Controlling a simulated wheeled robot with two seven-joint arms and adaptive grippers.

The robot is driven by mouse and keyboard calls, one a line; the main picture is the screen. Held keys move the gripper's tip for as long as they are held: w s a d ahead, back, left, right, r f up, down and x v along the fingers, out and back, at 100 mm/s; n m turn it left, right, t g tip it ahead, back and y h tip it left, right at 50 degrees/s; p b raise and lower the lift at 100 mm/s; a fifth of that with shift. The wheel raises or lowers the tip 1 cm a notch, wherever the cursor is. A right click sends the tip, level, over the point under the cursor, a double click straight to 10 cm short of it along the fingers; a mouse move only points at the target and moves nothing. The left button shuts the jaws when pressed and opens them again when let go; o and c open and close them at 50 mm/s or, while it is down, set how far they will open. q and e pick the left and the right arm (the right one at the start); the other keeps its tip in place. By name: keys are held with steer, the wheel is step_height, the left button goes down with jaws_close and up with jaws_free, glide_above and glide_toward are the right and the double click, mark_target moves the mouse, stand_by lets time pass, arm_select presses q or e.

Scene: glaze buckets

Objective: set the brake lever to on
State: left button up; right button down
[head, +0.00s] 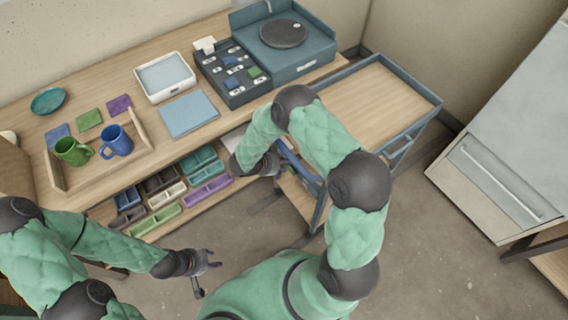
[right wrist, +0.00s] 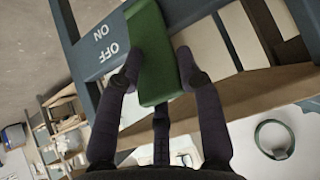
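The brake lever (right wrist: 152,55) is a flat green bar on the blue-grey cart frame (right wrist: 90,58). In the right wrist view it stands just beside the white OFF marking (right wrist: 114,52); the ON marking (right wrist: 101,32) is next to OFF, further from the lever. My right gripper (right wrist: 160,68) has one finger on each side of the lever and appears shut on it. In the head view my right gripper (head: 262,166) is at the cart's left end, and the lever is hidden there. My left gripper (head: 206,277) is open and empty above the floor.
The cart (head: 370,98) has an empty wooden top. The workbench (head: 110,88) to its left holds mugs, trays and a dark box, with coloured bins (head: 205,175) below. A grey cabinet (head: 510,150) stands at the right. Floor (head: 440,240) in front is clear.

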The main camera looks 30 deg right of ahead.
steer(key=shift+s, duration=0.2)
steer(key=s+a+f+h+b, duration=0.1)
steer(key=a+f+h+b, duration=0.2)
steer(key=a+f, duration=0.4)
steer(key=shift+s+a+f+h+b, duration=0.15)
steer(key=shift+a+f+h+b, duration=0.15)
steer(key=shift+f+h, duration=0.5)
stand_by(0.4)
stand_by(0.4)
steer(key=c, duration=0.9)
jaws_free()
steer(key=shift+s+d, duration=0.1)
steer(key=shift+o, duration=1.1)
steer(key=shift+r, duration=0.1)
steer(key=shift+w, duration=0.25)
steer(key=shift+r, duration=0.1)
